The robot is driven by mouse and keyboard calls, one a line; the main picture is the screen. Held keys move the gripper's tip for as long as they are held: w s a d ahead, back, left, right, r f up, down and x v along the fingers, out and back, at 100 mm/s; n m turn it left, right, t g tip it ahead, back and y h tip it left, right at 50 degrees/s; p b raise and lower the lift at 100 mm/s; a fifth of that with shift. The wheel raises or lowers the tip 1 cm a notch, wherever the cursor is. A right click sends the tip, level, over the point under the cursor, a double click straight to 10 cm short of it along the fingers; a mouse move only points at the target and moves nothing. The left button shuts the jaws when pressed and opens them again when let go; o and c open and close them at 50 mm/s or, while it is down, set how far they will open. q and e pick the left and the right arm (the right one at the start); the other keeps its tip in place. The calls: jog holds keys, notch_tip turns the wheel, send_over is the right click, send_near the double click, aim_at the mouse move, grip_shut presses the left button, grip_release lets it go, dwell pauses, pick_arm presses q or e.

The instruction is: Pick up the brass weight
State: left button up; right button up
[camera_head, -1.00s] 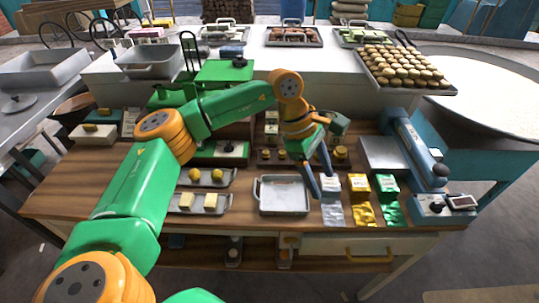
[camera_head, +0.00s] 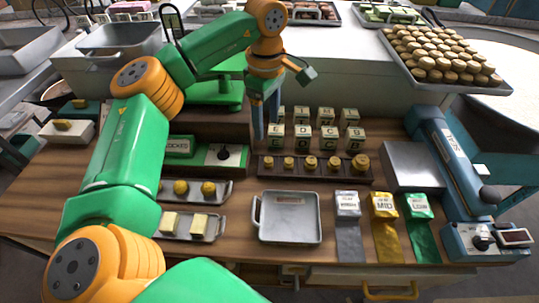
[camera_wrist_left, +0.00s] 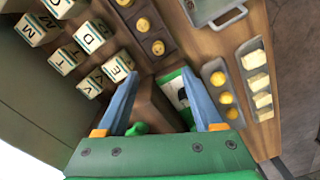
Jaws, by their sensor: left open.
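Several brass weights (camera_head: 311,163) of graded size stand in a row in a dark wooden rack (camera_head: 322,178), smallest at the left and largest at the right. My left gripper (camera_head: 266,128) is open and empty, pointing down above and behind the rack's left end, apart from the weights. In the left wrist view its blue fingers (camera_wrist_left: 160,75) are spread wide with nothing between them. My right gripper does not show.
Lettered blocks (camera_head: 275,137) stand behind the rack. A metal tray (camera_head: 290,220) lies in front of it. Silver, yellow and green packets (camera_head: 383,205) lie front right.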

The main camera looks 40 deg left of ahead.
pick_arm(q)
jog(key=b, duration=0.5)
send_over(268, 159)
jog(key=f, duration=0.5)
jog(key=shift+s+d+f, duration=0.15)
jog(key=shift+s+f, duration=0.1)
jog(key=shift+s, duration=0.15)
jog(key=f+p, duration=0.1)
jog(key=f, duration=0.1)
jog(key=f+p, duration=0.1)
jog(key=f, duration=0.1)
jog(key=f+p, duration=0.1)
jog(key=f, duration=0.2)
jog(key=shift+w, duration=0.3)
grip_shut()
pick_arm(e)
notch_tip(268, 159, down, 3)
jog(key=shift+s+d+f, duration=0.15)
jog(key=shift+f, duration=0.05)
